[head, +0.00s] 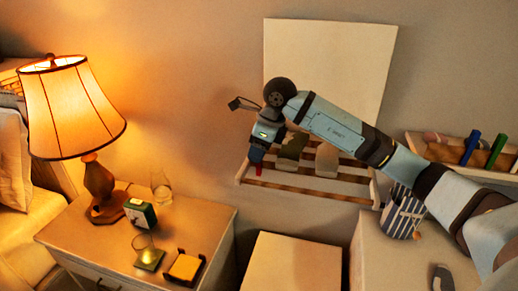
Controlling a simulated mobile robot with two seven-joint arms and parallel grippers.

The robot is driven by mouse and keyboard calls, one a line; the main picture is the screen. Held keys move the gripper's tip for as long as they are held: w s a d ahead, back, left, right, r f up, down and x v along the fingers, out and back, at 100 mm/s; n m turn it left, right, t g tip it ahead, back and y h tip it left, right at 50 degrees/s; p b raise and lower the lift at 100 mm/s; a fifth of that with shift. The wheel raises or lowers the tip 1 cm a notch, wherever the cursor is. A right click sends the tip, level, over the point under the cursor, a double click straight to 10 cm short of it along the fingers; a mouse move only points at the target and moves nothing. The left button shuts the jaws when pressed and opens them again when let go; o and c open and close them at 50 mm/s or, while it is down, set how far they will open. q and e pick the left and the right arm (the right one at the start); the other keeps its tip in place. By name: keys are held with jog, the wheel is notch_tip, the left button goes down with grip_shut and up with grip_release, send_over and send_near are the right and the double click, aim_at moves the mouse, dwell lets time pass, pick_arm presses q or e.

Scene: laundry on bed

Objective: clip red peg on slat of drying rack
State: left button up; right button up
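The drying rack (330,194) is a white frame with brown wooden slats on the wall, below a large pale panel. My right gripper (257,158) reaches in from the right and points down at the rack's left end. The small red peg (258,171) is right at its fingertips, by the left part of the slats. The fingers are small and dark here, so I cannot tell whether they grip the peg or whether the peg touches a slat. My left gripper is not in view.
A green cloth (293,146) and a beige cloth (327,160) hang on the rack, right of the gripper. A lit lamp (73,110) and glasses stand on the nightstand (205,218) at left.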

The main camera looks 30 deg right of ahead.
jog(key=b+v, duration=0.1)
jog(key=v, duration=1.2)
jog(key=shift+r+b, duration=0.3)
jog(key=shift+r, duration=0.15)
jog(key=shift+s+f, duration=0.1)
